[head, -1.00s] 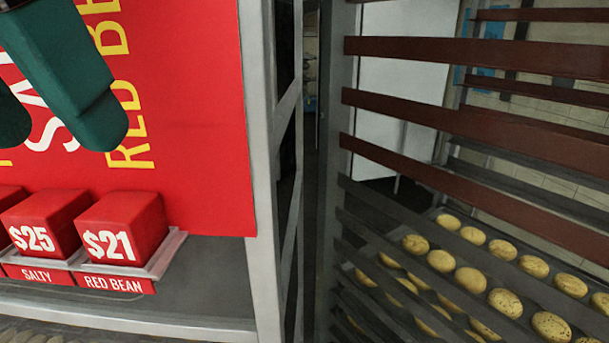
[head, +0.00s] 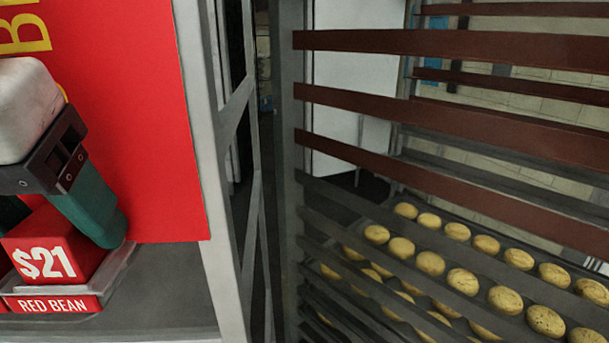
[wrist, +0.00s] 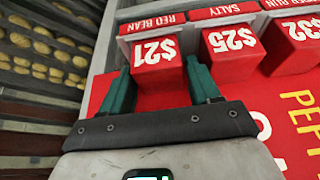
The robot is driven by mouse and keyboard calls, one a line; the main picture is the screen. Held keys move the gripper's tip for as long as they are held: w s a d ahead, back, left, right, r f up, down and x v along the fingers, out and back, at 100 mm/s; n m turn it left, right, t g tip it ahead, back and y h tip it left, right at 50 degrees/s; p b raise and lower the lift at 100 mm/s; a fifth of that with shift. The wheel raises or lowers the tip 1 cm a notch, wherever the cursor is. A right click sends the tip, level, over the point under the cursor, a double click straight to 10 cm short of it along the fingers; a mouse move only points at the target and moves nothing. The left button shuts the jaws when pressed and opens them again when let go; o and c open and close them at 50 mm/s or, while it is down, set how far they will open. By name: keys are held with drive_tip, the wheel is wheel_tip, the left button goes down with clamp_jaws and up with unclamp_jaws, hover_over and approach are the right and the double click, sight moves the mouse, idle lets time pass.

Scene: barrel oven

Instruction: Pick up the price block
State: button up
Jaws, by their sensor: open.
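The red price block marked $21 (head: 48,258) sits in a tray labelled RED BEAN (head: 55,304) on the shelf, at the left edge of the head view. It also shows upside down in the wrist view (wrist: 156,54). My gripper (wrist: 157,70) is open, with its green fingers on either side of this block. In the head view one finger covers part of the block's right side. I cannot tell whether the fingers touch it. Red blocks marked $25 (wrist: 232,45) and $32 (wrist: 293,38) stand beside it in the wrist view.
A red sign board (head: 130,130) stands behind the blocks. A grey frame post (head: 205,140) rises right of the shelf. Further right is a rack with dark red rails (head: 450,109) and trays of round buns (head: 463,281). The shelf (head: 170,290) right of the tray is bare.

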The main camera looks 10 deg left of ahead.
drive_tip(key=c, duration=0.7)
drive_tip(key=shift+c, duration=0.2)
